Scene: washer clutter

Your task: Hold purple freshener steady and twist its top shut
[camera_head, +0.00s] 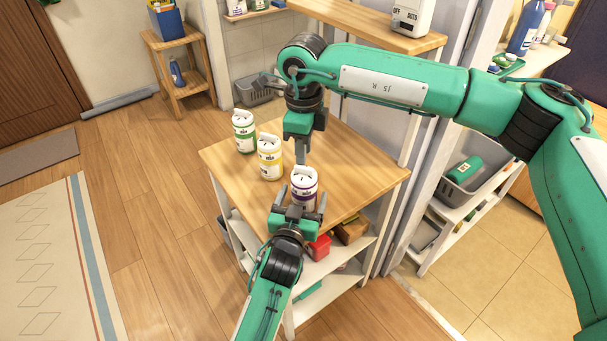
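The purple freshener (304,187), a white can with a purple label band, stands upright near the front edge of the wooden table top (350,180). My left gripper (301,197) reaches in from below, its fingers spread on either side of the can, with a small gap seeming to show beside it. My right gripper (302,163) comes down from above, its fingers pointing at the can's white top. They are seen edge-on and overlap, so their opening and any contact with the top are unclear.
A yellow-labelled can (270,157) and a green-labelled can (244,132) stand to the left on the same table. A red container (319,247) sits on the shelf below. A wall shelf (370,22) is behind my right arm. The table's right side is clear.

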